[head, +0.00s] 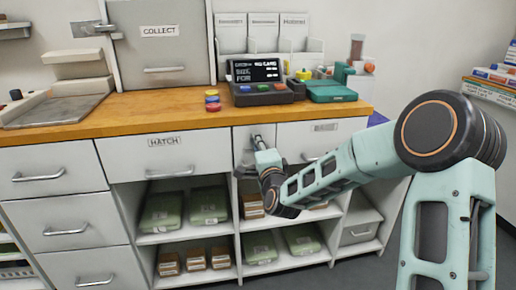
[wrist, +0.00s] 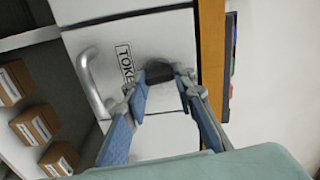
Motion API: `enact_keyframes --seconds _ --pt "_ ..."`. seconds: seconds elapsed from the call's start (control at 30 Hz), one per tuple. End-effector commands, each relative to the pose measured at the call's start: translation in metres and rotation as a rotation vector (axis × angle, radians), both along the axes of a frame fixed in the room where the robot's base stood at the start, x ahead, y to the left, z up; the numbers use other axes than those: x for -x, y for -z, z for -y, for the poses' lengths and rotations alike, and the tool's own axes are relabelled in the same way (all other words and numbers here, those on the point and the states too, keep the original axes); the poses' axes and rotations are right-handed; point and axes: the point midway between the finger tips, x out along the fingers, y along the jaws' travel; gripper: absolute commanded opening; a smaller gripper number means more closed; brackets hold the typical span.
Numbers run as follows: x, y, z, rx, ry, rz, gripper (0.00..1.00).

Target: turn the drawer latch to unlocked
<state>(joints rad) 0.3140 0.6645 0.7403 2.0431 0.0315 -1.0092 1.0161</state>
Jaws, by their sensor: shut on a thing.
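The drawer latch (wrist: 158,71) is a small dark knob on the light grey front of the drawer in the wrist view, beside a label whose visible letters read "TOKE". My gripper (wrist: 163,82) has one fingertip on each side of the latch and is shut on it. The fingers partly cover the latch, so which way it is turned cannot be told. In the head view my gripper (head: 257,142) reaches the cabinet front just under the worktop, left of the labelled drawer (head: 345,133). The latch cannot be made out there.
The drawer's bar handle (wrist: 91,82) is close to my fingers in the wrist view. The wooden worktop (head: 160,109) overhangs just above. Open shelves below hold green packs (head: 160,212) and brown boxes (head: 195,258). The HATCH drawer (head: 185,158) is shut to the left.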

Motion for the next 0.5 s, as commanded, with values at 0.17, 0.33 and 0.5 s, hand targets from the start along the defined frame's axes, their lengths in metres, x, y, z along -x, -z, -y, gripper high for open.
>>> enact_keyframes --seconds 0.17,0.33,0.5 --pt "-0.0002 0.0006 0.0003 -0.072 0.001 -0.021 0.00" --pt "-0.0001 0.0004 0.0000 -0.109 0.000 -0.031 0.00" --pt "-0.0001 0.0002 -0.0001 -0.120 0.000 -0.035 0.00"
